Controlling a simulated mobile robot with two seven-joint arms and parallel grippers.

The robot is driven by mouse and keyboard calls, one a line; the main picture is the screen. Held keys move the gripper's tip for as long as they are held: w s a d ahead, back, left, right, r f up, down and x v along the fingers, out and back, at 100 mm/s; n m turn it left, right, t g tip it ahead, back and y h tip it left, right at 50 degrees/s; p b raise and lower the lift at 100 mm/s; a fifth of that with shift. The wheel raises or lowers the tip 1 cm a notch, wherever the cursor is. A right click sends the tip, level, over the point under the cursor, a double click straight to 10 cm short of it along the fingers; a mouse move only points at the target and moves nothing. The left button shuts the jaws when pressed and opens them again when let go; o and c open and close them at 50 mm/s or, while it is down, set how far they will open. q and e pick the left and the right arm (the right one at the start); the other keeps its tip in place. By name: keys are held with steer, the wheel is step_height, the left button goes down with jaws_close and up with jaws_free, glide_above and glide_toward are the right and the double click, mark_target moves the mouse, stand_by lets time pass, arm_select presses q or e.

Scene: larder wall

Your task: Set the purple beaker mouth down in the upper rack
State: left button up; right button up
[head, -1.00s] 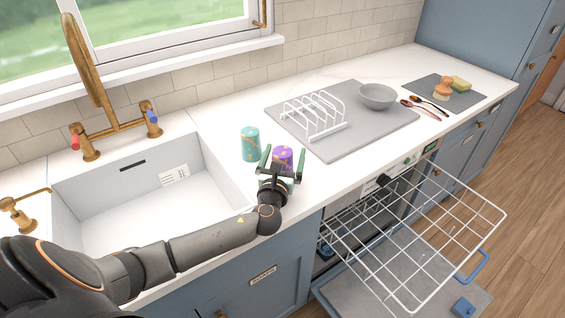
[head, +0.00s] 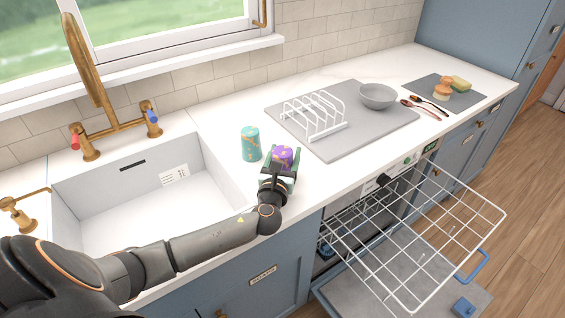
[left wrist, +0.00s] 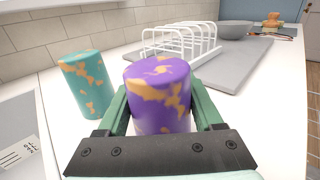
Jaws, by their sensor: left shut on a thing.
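The purple beaker (head: 283,155) with orange patches stands upright on the white counter, right of the sink. It also shows in the left wrist view (left wrist: 158,95), where a closed, flat end faces up; its lower part is hidden by my gripper. My left gripper (head: 281,163) is shut on the beaker, with one green finger on each side. The upper rack (head: 504,214) is a white wire rack, pulled out of the dishwasher at the lower right, and looks empty. My right gripper is not in view.
A teal beaker (head: 250,144) stands close to the left of the purple one. A grey mat (head: 350,148) holds a white toast rack (head: 315,115) and a grey bowl (head: 377,96). The sink (head: 140,200) lies to the left. The open dishwasher door (head: 370,300) is below the rack.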

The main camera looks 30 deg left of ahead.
mark_target(286, 155)
arm_select(q)
steer(key=shift+r, duration=0.55)
step_height(286, 155, up, 3)
steer(key=shift+f+p, duration=0.15)
steer(key=shift+p, duration=0.3)
steer(key=s+d+r, duration=0.1)
steer(key=s+d+r+p, duration=0.1)
steer(key=r, duration=0.1)
steer(key=s+d+r, duration=0.1)
steer(key=r, duration=0.1)
steer(key=shift+s+r, duration=0.15)
steer(key=shift+s, duration=0.2)
steer(key=s+d+r, duration=0.3)
steer(key=s+d, duration=0.2)
steer(key=s, duration=0.2)
step_height(286, 155, up, 9)
steer(key=p, duration=0.3)
steer(key=shift+s+d, duration=0.15)
steer(key=shift+d, duration=0.1)
